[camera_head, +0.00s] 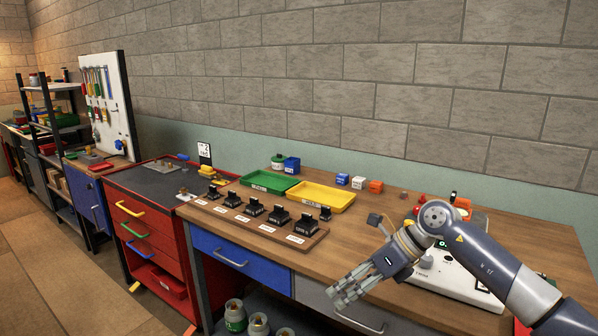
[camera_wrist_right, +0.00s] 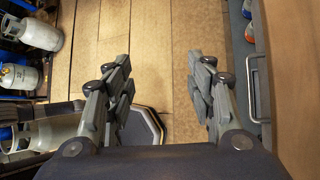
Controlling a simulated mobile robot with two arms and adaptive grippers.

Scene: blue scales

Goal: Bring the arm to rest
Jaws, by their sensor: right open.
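My right gripper (camera_head: 352,287) hangs in front of the workbench's front edge, at the lower right of the head view, with its arm coming in from the right. Its fingers are spread and nothing is between them. In the right wrist view the open fingers of the right gripper (camera_wrist_right: 160,88) frame the wooden floor (camera_wrist_right: 165,50). My left gripper is not in either view.
The wooden workbench (camera_head: 385,225) bears a green tray (camera_head: 268,181), a yellow tray (camera_head: 322,196), a board of black parts (camera_head: 262,222) and a white device (camera_head: 455,283) under my forearm. A drawer handle (camera_head: 358,323) is close below the gripper. Gas cylinders (camera_wrist_right: 40,33) stand at left.

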